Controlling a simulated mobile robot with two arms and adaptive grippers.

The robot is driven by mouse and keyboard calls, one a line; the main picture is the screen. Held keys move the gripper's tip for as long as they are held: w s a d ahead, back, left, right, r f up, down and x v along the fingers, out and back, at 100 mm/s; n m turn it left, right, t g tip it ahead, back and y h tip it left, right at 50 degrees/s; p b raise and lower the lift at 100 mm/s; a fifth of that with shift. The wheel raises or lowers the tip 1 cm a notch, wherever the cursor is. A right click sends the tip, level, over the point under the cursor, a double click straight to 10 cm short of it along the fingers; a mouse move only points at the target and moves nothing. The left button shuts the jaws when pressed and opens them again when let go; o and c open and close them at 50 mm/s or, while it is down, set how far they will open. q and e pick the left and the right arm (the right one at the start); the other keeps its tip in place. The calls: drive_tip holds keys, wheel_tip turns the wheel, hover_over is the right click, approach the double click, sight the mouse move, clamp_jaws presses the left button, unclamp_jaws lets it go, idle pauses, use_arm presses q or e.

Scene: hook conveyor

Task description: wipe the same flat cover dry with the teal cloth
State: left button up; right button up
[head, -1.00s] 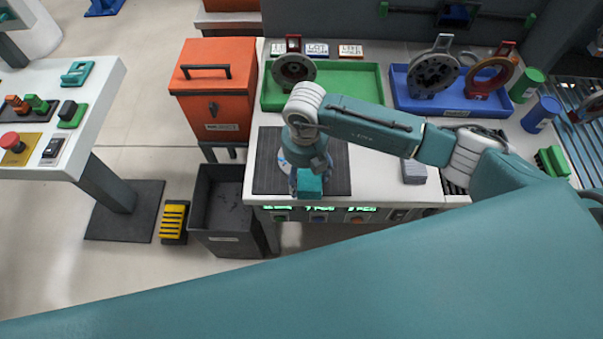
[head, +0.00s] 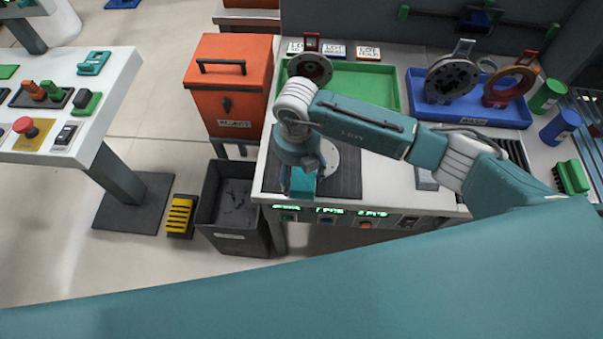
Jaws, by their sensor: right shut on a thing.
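The flat cover (head: 329,158) is a light grey disc lying on the dark mat (head: 345,185) at the front of the white workbench. My right wrist and gripper hide its left part. My right gripper (head: 301,181) points down over the left side of the mat, at the cover's left edge. It is shut on the teal cloth (head: 302,188), which shows as a small teal block near the mat's front edge. Whether the cloth touches the cover or the mat is hard to tell. My left gripper is not in view.
Behind the mat are a green tray (head: 385,105) and a blue tray (head: 500,116) with ring-shaped parts. A grey block (head: 424,180) lies right of the mat. An orange bin (head: 205,75) and an open dark bin (head: 207,205) stand left of the bench.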

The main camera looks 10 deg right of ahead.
drive_tip(key=shift+d+r, duration=0.1)
drive_tip(key=shift+r, duration=0.05)
drive_tip(key=shift+r+p, duration=2.15)
drive_tip(key=shift+r, duration=0.8)
